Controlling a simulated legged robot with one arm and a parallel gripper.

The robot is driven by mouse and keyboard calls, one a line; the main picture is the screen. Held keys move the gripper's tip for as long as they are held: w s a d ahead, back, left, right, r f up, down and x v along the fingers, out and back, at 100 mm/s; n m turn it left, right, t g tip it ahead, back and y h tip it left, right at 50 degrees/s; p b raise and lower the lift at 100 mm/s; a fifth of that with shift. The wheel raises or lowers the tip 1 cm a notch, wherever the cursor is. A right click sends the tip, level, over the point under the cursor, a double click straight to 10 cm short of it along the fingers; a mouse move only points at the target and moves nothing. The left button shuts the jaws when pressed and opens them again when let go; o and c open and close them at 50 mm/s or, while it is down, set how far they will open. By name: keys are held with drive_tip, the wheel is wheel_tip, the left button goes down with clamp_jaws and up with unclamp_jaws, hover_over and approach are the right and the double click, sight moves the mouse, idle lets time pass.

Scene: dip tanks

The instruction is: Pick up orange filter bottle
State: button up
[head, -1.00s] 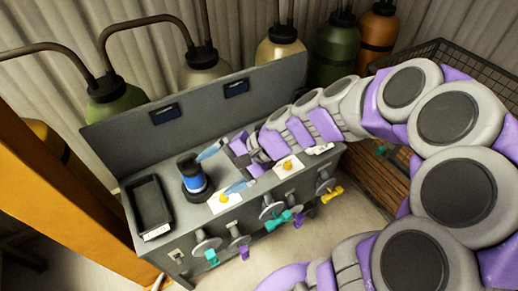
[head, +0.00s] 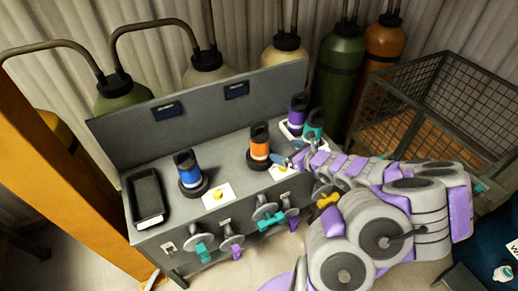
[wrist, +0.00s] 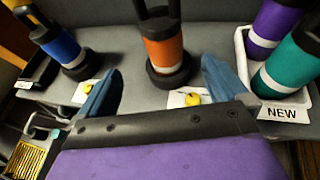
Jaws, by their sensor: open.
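The orange filter bottle (head: 259,142) stands upright on the grey bench in a dark round base, with a black handled top. In the wrist view the orange bottle (wrist: 164,50) stands ahead, between and beyond the two blue fingertips. My gripper (head: 292,161) is open and empty, in front and to the right of the bottle in the head view. In the wrist view my gripper (wrist: 158,88) has its blue fingers spread wide, not touching the bottle.
A blue bottle (head: 189,170) stands left of it. Purple (head: 297,112) and teal (head: 313,122) bottles stand at right in a white tray (wrist: 287,107) marked NEW. A black tray (head: 148,197) is at the far left. Yellow knobs (wrist: 193,99) and front valves are close by.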

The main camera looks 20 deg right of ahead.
sight(265, 144)
drive_tip(key=b+x, duration=0.2)
drive_tip(key=x, duration=0.8)
drive_tip(key=shift+w+f+b, duration=0.15)
drive_tip(key=shift+w+b, duration=0.1)
drive_tip(key=shift+b, duration=0.05)
drive_tip(key=shift+w+a+f, duration=0.1)
drive_tip(key=shift+w+a, duration=0.25)
drive_tip(key=shift+w, duration=0.1)
drive_tip(key=w+f, duration=0.1)
drive_tip(key=w+b, duration=0.1)
drive_tip(key=w, duration=0.1)
drive_tip(key=w+f+b, duration=0.1)
drive_tip(key=shift+w+f, duration=0.2)
drive_tip(key=shift+f, duration=0.15)
drive_tip(key=shift+a+r, duration=0.15)
drive_tip(key=shift+a, duration=0.15)
drive_tip(key=shift+d, duration=0.1)
drive_tip(key=c, duration=1.3)
